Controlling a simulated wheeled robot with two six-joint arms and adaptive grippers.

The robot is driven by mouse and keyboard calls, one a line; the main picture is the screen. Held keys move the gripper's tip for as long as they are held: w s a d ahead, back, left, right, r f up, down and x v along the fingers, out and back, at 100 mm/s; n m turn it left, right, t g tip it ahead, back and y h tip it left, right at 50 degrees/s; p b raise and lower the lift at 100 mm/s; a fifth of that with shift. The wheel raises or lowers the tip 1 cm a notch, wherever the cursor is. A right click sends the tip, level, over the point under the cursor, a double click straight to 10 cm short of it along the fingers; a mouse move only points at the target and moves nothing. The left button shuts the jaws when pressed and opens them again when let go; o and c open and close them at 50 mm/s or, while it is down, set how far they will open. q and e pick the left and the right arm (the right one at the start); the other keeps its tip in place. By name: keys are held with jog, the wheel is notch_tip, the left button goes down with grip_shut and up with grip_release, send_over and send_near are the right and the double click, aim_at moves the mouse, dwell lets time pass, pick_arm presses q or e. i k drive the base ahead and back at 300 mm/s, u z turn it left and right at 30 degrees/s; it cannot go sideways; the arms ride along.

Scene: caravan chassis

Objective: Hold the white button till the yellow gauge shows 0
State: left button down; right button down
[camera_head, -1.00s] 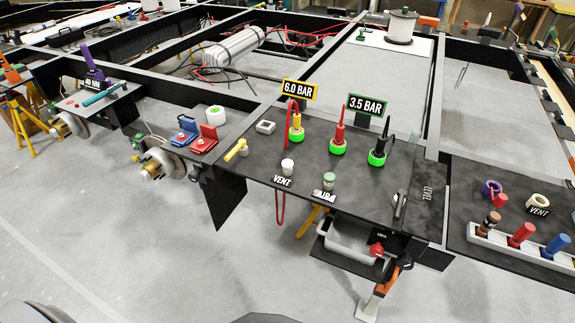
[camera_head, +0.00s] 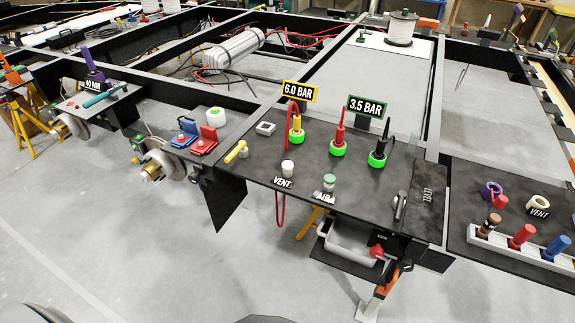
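The white button (camera_head: 288,167) stands on the dark panel (camera_head: 315,180) above the VENT label (camera_head: 283,183). The yellow gauge (camera_head: 300,91) is a yellow-framed sign reading 6.0 BAR, behind a yellow plug (camera_head: 297,122) in a green ring. Nothing touches the white button. Neither of my grippers shows in the head view.
A green-framed gauge (camera_head: 367,106) reads 3.5 BAR. Red (camera_head: 340,135) and black (camera_head: 379,147) plugs stand nearby. A lever (camera_head: 400,206) is at the panel's right. The floor in front is clear.

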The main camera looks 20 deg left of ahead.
aim_at(286, 165)
jog(key=z, duration=1.7)
jog(key=i, duration=0.45)
jog(key=u, duration=1.45)
